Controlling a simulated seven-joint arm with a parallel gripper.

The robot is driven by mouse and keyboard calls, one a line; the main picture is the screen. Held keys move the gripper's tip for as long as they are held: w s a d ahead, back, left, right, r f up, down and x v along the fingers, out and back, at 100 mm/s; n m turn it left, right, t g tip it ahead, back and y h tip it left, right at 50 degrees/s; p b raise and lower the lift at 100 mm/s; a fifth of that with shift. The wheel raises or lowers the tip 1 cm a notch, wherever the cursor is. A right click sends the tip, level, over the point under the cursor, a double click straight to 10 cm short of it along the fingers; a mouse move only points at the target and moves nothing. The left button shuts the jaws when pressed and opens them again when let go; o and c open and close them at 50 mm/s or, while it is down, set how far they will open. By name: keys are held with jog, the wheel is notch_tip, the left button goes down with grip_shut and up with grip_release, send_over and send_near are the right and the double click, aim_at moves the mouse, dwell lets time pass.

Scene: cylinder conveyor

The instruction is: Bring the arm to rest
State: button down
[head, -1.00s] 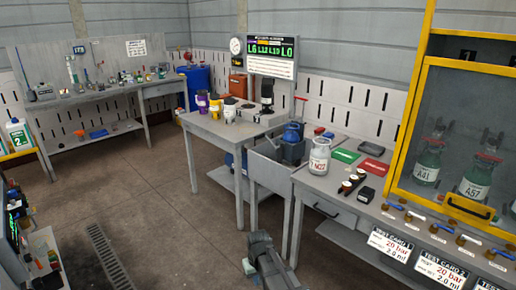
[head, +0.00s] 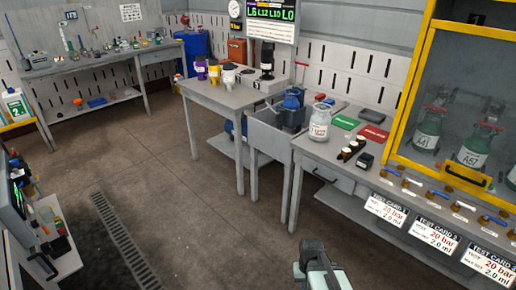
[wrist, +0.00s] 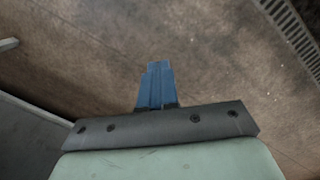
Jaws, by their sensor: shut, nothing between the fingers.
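My gripper (wrist: 158,68) shows in the wrist view with its two blue fingers together, shut and empty. Bare brown floor (wrist: 100,50) lies beyond the fingertips. In the head view, a pale part of my arm stands at the bottom edge, right of centre, over the floor in front of the workbench. The fingers cannot be made out there.
A floor drain grate (head: 125,240) runs at left. The middle floor is clear.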

jog(key=s+f+g, duration=0.2)
jog(key=s+f, duration=0.5)
jog(key=s, duration=0.5)
jog(key=s+f+g, duration=0.3)
jog(key=s+f, duration=0.5)
jog(key=s, duration=0.5)
jog(key=shift+s+f+g, duration=0.25)
jog(key=shift+f+g, duration=0.05)
jog(key=shift+w, duration=0.1)
